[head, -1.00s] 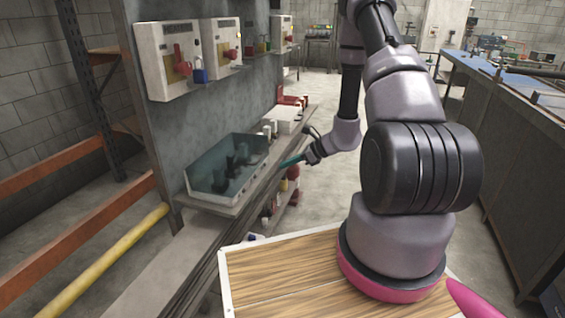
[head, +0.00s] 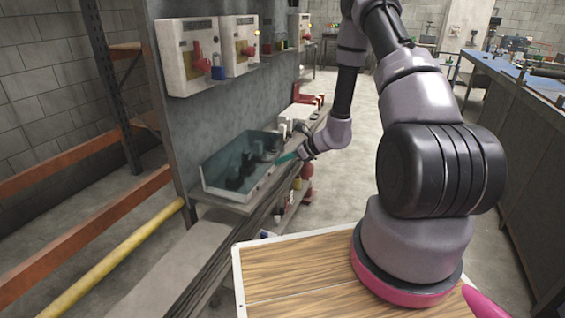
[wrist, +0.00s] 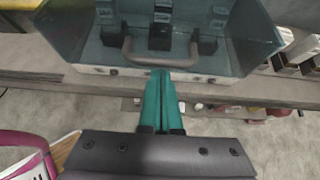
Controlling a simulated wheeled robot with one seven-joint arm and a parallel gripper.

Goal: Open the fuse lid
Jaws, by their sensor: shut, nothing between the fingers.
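The fuse box (head: 228,196) sits on the shelf of the grey panel, with a pale body and a see-through bluish lid (head: 222,158). Dark fuse parts show through the lid. In the wrist view, the lid (wrist: 80,38) fills the top, with a grey U-shaped handle (wrist: 132,56) at its front. My gripper (head: 281,159) has teal fingers and is at the box's right front side.
Switch boxes (head: 187,60) with red levers hang on the panel above. White and red items (head: 300,110) stand farther along the shelf. A yellow rail (head: 120,260) and orange rack beams are at left. A blue-topped bench (head: 510,75) is at right. Open floor lies between.

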